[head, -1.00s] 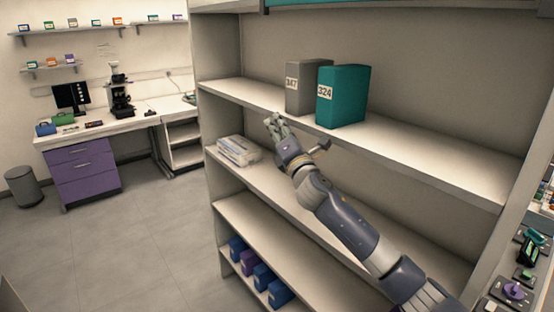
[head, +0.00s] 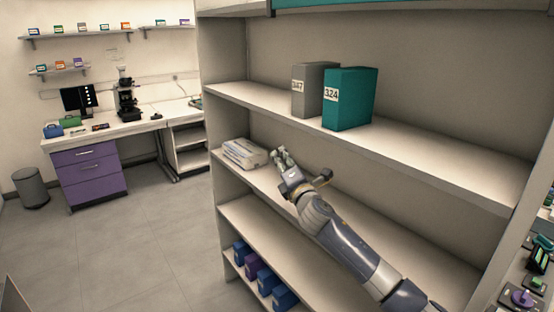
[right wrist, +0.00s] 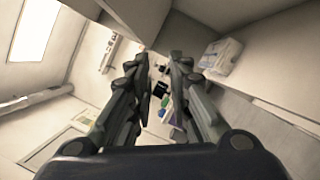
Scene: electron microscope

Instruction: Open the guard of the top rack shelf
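The rack (head: 222,50) fills the right half of the head view. At its top edge only a strip of a teal panel (head: 390,4) shows; the rest is cut off, and I cannot tell whether it is the guard. My right gripper (head: 282,156) is in front of the rack, below the shelf with the binders and beside a white stack. In the right wrist view my right gripper (right wrist: 163,62) has its fingers apart with nothing between them. My left gripper is not in view.
A grey binder (head: 312,90) and a teal binder (head: 350,98) stand on the shelf above my right gripper. A white paper stack (head: 244,153) lies on the shelf behind it. Blue and purple boxes (head: 260,275) are low down. The floor (head: 130,250) at left is clear.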

